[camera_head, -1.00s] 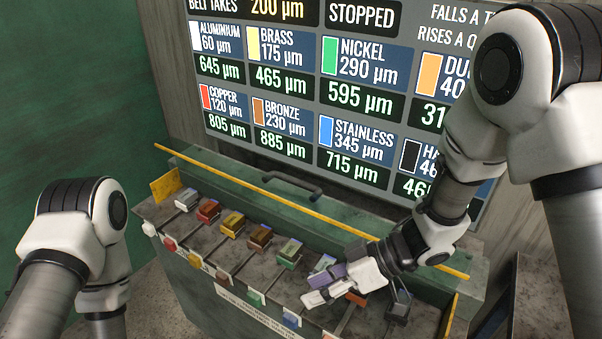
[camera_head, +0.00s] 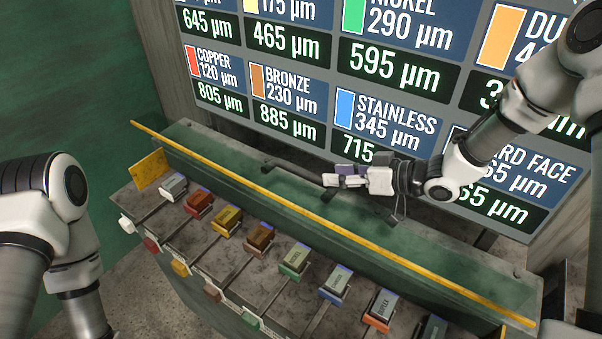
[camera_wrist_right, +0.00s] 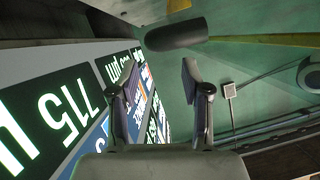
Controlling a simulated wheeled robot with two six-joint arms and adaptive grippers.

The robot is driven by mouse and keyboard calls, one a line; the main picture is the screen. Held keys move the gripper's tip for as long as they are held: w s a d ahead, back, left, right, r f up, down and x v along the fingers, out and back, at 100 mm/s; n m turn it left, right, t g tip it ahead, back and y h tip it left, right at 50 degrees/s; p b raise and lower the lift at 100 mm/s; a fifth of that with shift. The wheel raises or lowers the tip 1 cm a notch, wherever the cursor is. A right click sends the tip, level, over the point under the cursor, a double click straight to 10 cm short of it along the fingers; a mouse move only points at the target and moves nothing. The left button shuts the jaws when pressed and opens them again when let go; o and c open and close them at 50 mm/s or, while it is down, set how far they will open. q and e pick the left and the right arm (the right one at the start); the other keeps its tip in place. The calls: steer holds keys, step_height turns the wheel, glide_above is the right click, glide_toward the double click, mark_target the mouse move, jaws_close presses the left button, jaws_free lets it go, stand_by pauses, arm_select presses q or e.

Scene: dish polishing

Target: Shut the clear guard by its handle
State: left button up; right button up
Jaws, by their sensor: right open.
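The handle (camera_head: 292,174) is a dark bar above the green back part of the polishing bench. The clear guard's pane is hard to make out; a long yellow strip (camera_head: 300,210) runs in front of the handle. My right gripper (camera_head: 332,180) is open beside the handle's right part. In the right wrist view the dark rounded handle (camera_wrist_right: 176,35) lies just beyond the fingertips (camera_wrist_right: 148,70), nearer the right finger, with no clear contact. My left arm shows at the left, but its gripper is out of view.
Several labelled blocks, such as a green-based one (camera_head: 294,261), sit in a row of lanes on the bench below the yellow strip. A large display (camera_head: 400,60) stands close behind the handle. A yellow plate (camera_head: 150,169) stands at the bench's left end.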

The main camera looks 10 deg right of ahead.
mark_target(313, 174)
steer(key=p+x, duration=0.1)
steer(key=x, duration=0.5)
steer(key=shift+w+d+f+p, duration=0.1)
steer(key=shift+w+f+p, duration=0.05)
steer(key=shift+w+p, duration=0.2)
steer(key=shift+w+a+f, duration=0.15)
steer(key=shift+a, duration=0.3)
steer(key=shift+s+d, duration=0.1)
steer(key=shift+s, duration=0.15)
steer(key=shift+c, duration=0.3)
steer(key=shift+d, duration=0.1)
jaws_close()
steer(key=shift+w, duration=0.1)
